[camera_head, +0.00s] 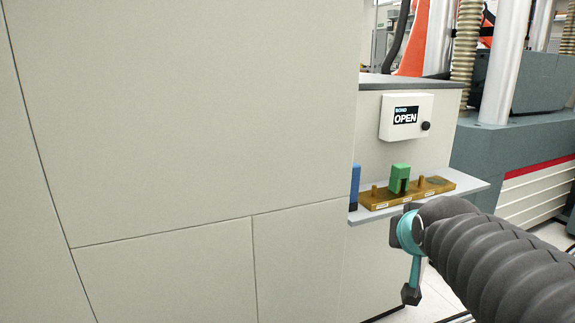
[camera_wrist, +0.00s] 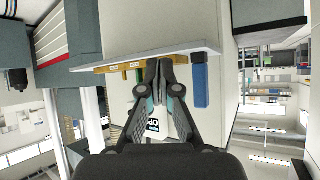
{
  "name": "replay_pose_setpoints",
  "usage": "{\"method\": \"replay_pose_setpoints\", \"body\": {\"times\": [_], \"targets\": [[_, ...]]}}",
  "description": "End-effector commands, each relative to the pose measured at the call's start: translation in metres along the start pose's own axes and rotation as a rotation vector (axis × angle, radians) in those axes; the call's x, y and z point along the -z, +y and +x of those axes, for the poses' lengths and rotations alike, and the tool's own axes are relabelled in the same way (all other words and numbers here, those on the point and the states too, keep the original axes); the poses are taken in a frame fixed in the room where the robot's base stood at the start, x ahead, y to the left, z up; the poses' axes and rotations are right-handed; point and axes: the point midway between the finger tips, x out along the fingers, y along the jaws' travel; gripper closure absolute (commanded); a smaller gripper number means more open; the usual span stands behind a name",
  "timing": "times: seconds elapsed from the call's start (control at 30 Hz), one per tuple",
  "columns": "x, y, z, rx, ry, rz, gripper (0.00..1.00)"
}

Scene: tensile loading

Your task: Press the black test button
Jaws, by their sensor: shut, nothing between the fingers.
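The black test button (camera_head: 426,126) is a small round knob at the lower right of a white box (camera_head: 405,104) on the cabinet face. The box's screen (camera_head: 405,115) reads "OPEN". In the wrist view the screen (camera_wrist: 154,125) shows upside down, partly covered by my gripper. I cannot make out the button there. My gripper (camera_wrist: 166,66) is shut and empty, its fingertips together in front of the shelf area in that view. In the head view my arm comes in from the lower right, below the box; the fingers cannot be told apart there.
A grey shelf (camera_head: 474,183) below the box holds a brown rack (camera_head: 409,197) with a green block (camera_head: 400,178). A blue block (camera_head: 354,187) stands at its left, also visible in the wrist view (camera_wrist: 200,86). A large pale panel (camera_head: 180,110) fills the left.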

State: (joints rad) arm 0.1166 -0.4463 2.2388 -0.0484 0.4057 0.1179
Motion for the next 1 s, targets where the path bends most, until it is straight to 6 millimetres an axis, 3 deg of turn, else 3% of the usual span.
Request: {"method": "replay_pose_setpoints", "body": {"times": [0.03,0.2,0.3,0.4,0.57,1.0], "targets": [[-0.025,-0.006,-0.019,0.013,-0.063,-0.023,1.0],[-0.11,-0.015,-0.064,0.048,-0.276,-0.099,1.0],[-0.147,-0.017,-0.083,0.064,-0.368,-0.133,1.0],[-0.171,-0.017,-0.094,0.075,-0.425,-0.155,1.0],[-0.183,-0.016,-0.1,0.08,-0.457,-0.167,1.0],[-0.182,-0.016,-0.099,0.08,-0.455,-0.165,1.0]]}}
